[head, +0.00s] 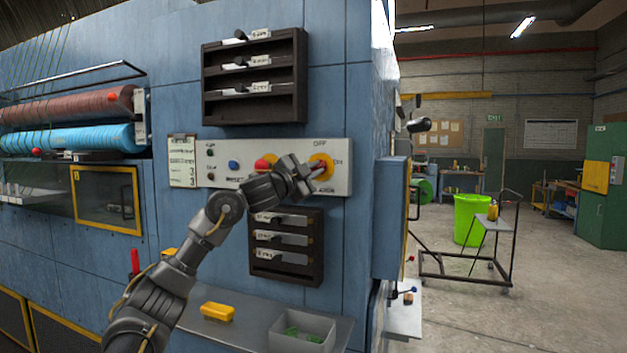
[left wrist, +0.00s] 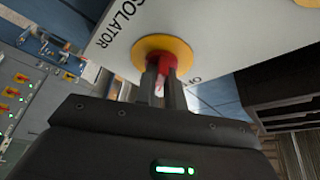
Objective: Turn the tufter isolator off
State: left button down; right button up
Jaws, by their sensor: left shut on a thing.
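The isolator is a red rotary handle on a round yellow plate (head: 321,161) at the right end of a light grey control panel (head: 214,178) on the blue machine. The word OFF is printed above it and ON to its right. My left gripper (head: 310,173) reaches it from the lower left and covers part of the handle. In the left wrist view the isolator's red handle (left wrist: 162,64) sits between my left gripper's fingers (left wrist: 163,85), which are shut on it. The label ISOLATOR shows on the panel there. The handle's exact angle is hard to tell. My right gripper is not in view.
Dark racks stand above (head: 255,78) and below (head: 287,245) the panel. A shelf below holds a yellow box (head: 217,311) and a grey bin (head: 302,330). The machine's corner is just right of the panel. Open floor, a trolley (head: 465,262) and a green bin (head: 469,218) lie beyond.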

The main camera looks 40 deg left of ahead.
pick_arm(q)
jog(key=n+y+b, duration=0.1)
jog(key=n+y, duration=0.1)
jog(key=n, duration=0.3)
jog(key=n+y+b, duration=0.2)
jog(key=n, duration=0.3)
jog(key=n+y+b, duration=0.1)
jog(key=n+y, duration=0.2)
jog(key=n, duration=0.2)
jog(key=shift+d+f+t+b, duration=0.15)
jog(key=shift+d+t+b, duration=0.1)
jog(key=shift+t+b, duration=0.15)
jog(key=shift+n+y, duration=0.4)
jog(key=c, duration=1.5)
grip_release()
jog(key=shift+w, duration=0.1)
